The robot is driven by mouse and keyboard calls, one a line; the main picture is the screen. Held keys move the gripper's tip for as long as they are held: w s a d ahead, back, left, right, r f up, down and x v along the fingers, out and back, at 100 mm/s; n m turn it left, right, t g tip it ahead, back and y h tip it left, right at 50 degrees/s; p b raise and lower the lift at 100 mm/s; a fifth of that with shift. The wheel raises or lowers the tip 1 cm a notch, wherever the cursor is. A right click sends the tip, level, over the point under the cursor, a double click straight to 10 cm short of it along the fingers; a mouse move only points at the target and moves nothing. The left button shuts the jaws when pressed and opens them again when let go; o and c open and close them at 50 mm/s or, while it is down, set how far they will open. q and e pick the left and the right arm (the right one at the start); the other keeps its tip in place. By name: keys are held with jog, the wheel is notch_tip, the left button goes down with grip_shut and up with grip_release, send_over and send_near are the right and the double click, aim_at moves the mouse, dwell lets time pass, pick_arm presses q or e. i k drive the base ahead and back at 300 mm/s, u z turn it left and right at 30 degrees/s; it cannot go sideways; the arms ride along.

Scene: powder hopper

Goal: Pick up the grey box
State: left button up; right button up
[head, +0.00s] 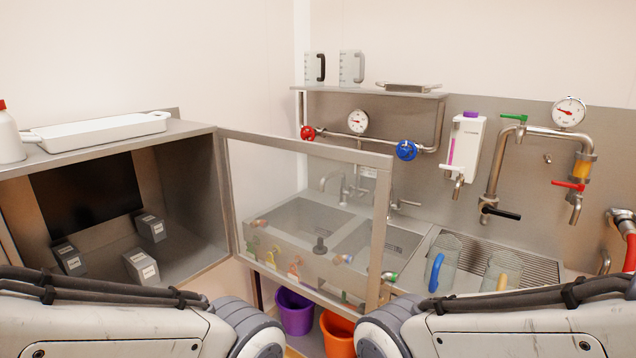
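Three grey boxes with pale labels stand in an open steel cabinet (200,168) at the left. One grey box (150,227) is at the back right, one grey box (69,257) is at the left, and one grey box (140,266) is nearest the front. They stand apart from one another. Both of my arms cross the bottom of the head view, but neither gripper shows in it. Nothing visible touches the boxes.
The cabinet's glazed door (300,220) stands open in front of a double sink (300,215). A purple bucket (294,312) and an orange bucket (338,335) are below. A white tray (100,130) lies on the cabinet.

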aim_at(142, 268)
jog(key=u, duration=1.25)
jog(key=k, duration=0.35)
jog(key=z, duration=0.85)
jog(key=i, duration=1.6)
jog(key=u, duration=0.7)
jog(key=i, duration=0.3)
jog(key=u, duration=0.3)
